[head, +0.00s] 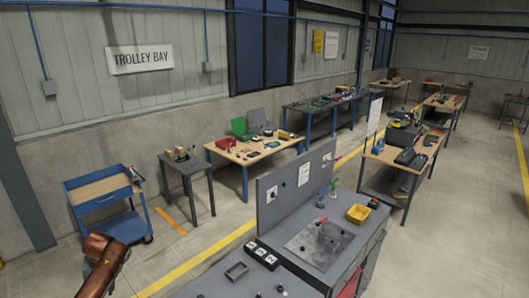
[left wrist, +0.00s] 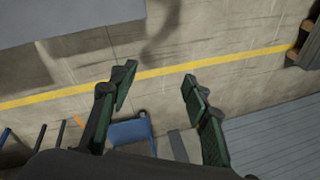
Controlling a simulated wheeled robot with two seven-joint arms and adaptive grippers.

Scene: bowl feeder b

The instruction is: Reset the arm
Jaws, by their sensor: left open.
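My left gripper (left wrist: 158,76) is open in the left wrist view. Its two dark green fingers stand apart with nothing between them. Beyond the fingers is concrete floor with a yellow line. In the head view a brown-orange part of my left arm shows at the bottom left corner, but its gripper cannot be made out there. My right arm and right gripper are not in view.
A blue trolley (head: 112,208) stands left, beyond my arm. A grey workbench (head: 270,232) with a back panel fills the lower middle, carrying a yellow bin (head: 358,214). Tables line the wall behind. The floor between trolley and workbench is clear.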

